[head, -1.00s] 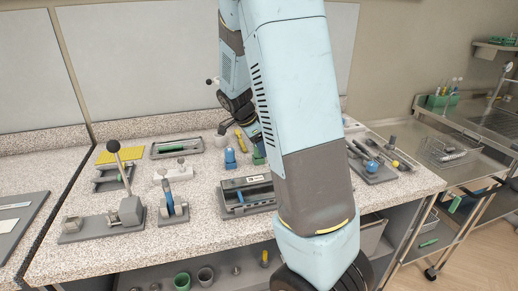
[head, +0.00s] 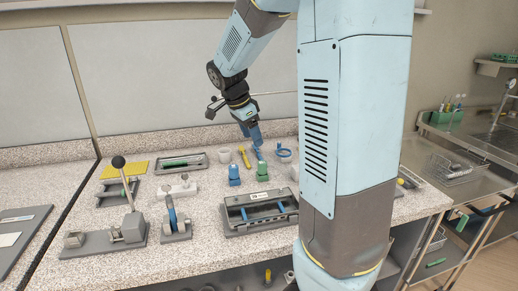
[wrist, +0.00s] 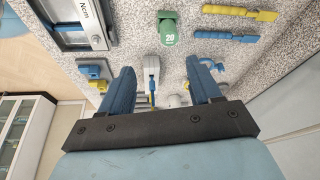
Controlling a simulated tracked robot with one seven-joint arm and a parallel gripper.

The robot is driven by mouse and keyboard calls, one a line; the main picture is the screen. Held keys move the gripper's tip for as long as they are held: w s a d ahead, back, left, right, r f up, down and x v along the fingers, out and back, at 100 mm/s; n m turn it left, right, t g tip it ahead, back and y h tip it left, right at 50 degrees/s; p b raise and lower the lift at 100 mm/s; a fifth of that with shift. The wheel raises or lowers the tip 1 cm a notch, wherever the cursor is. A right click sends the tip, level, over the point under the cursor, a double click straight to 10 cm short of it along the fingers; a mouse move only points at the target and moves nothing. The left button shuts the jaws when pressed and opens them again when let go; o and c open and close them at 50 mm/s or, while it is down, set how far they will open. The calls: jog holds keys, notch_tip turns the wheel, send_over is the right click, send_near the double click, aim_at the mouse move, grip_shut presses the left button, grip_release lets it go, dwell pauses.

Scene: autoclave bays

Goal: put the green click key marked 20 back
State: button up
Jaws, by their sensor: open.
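A green key marked 20 (wrist: 168,28) stands on the speckled bench, with its number facing the wrist camera. It also shows in the head view (head: 262,172), beside a similar blue piece. My gripper (head: 257,150) hangs above and behind it in the head view, fingers apart and nothing between them. In the wrist view my gripper (wrist: 160,88) spreads its two dark blue fingers, and the green key lies beyond their tips, not touched. A grey tray with a label and blue bars (head: 258,212) sits in front of the green key.
The blue piece (head: 234,175) and a yellow-handled tool (head: 244,156) stand close to the green key. A blue ring-shaped item (head: 283,154) lies to its right. A lever press (head: 125,215) and blue clamp (head: 174,220) stand at left. A long tray (head: 178,163) lies behind.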

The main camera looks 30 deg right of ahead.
jog(key=s+a+r+n+t+y, duration=0.1)
jog(key=s+a+r+n, duration=0.1)
jog(key=s+n, duration=0.4)
jog(key=s+a+r+n+t+y, duration=0.1)
jog(key=s+a+r+n+t, duration=0.1)
jog(key=s+n, duration=0.3)
jog(key=s+a+r+n+t+y, duration=0.2)
jog(key=s+a+n, duration=0.2)
jog(key=s, duration=0.8)
jog(key=shift+s+r+n, duration=0.2)
jog(key=shift+r+n, duration=0.05)
jog(key=shift+n, duration=1.05)
jog(key=shift+a, duration=0.1)
